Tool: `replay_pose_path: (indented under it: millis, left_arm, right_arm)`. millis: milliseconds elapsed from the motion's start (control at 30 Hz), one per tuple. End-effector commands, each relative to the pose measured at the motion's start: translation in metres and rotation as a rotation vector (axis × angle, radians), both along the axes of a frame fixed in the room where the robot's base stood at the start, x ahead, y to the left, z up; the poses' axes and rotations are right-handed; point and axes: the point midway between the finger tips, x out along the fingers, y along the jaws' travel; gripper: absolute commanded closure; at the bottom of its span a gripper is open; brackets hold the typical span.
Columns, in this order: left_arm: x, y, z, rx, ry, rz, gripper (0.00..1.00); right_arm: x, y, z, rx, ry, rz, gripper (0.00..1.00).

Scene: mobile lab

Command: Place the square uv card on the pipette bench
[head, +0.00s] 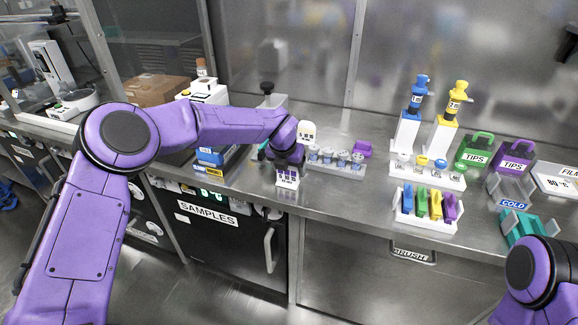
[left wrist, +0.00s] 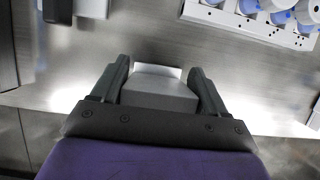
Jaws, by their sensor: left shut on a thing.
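A small white card (head: 287,182) with a grid of dark squares, which looks like the square uv card, is at the tip of my left gripper (head: 287,172). In the left wrist view my left gripper (left wrist: 157,84) is shut on a pale grey block-shaped piece (left wrist: 158,88), the card's body, with a white edge beyond it. The card appears upright near the front edge of the steel bench (head: 345,197). I cannot tell whether it touches the bench top. My right arm shows at the lower right; its gripper is out of view.
A rack of small jars (head: 336,160) stands just right of the card, with a pale marked card (head: 307,132) behind. Bare bench lies between the racks.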

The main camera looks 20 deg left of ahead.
Motion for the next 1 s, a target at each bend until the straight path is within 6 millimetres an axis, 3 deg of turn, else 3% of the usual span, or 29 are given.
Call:
replay_pose_path:
  millis: [233, 267, 300, 333, 567, 700, 1000]
  left_arm:
    - [0.0, 0.001, -0.004, 0.001, 0.0, 0.0, 0.56]
    - [0.0, 0.001, -0.003, 0.001, 0.0, 0.0, 0.2]
    - [0.0, 0.001, -0.002, 0.001, 0.0, 0.0, 0.07]
    - [0.0, 0.001, -0.002, 0.001, 0.0, 0.0, 0.01]
    - [0.0, 0.001, -0.002, 0.001, 0.0, 0.0, 0.01]
    - [-0.002, 0.001, 0.008, 0.0, -0.002, 0.001, 0.01]
    - [-0.031, 0.001, 0.076, -0.002, -0.004, 0.001, 0.01]
  right_arm:
    - [0.0, 0.0, -0.003, 0.0, 0.0, 0.0, 1.0]
    - [0.0, 0.0, -0.003, 0.0, 0.0, 0.0, 1.0]
    - [0.0, 0.0, -0.002, 0.0, 0.0, 0.0, 1.0]
    - [0.0, 0.0, -0.002, 0.0, 0.0, 0.0, 1.0]
    - [0.0, 0.0, -0.002, 0.0, 0.0, 0.0, 1.0]
    - [0.0, 0.0, -0.001, 0.0, 0.0, 0.0, 1.0]
    - [0.0, 0.0, -0.009, 0.0, 0.0, 0.0, 1.0]
